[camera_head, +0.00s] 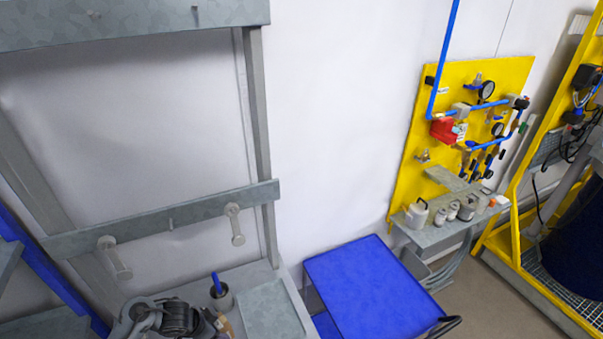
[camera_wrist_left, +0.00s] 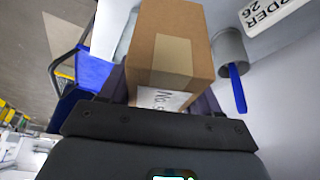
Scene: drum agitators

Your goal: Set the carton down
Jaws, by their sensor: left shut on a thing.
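The brown cardboard carton (camera_wrist_left: 180,45) fills the upper middle of the left wrist view, with tape on its face and a partly hidden white label. My left gripper (camera_wrist_left: 163,98) is shut on it, with dark fingers at its sides. In the head view my left gripper (camera_head: 196,322) is at the bottom edge over the bench, and only a small brown part of the carton (camera_head: 224,324) shows. I cannot tell whether the carton touches the bench. My right gripper is in neither view.
A grey cup (camera_head: 222,297) with a blue-handled tool stands close beside the carton. A bare grey plate (camera_head: 271,310) lies on the bench to its right. A blue cart (camera_head: 365,285) stands further right. A white sign with black lettering (camera_wrist_left: 275,18) is near the cup.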

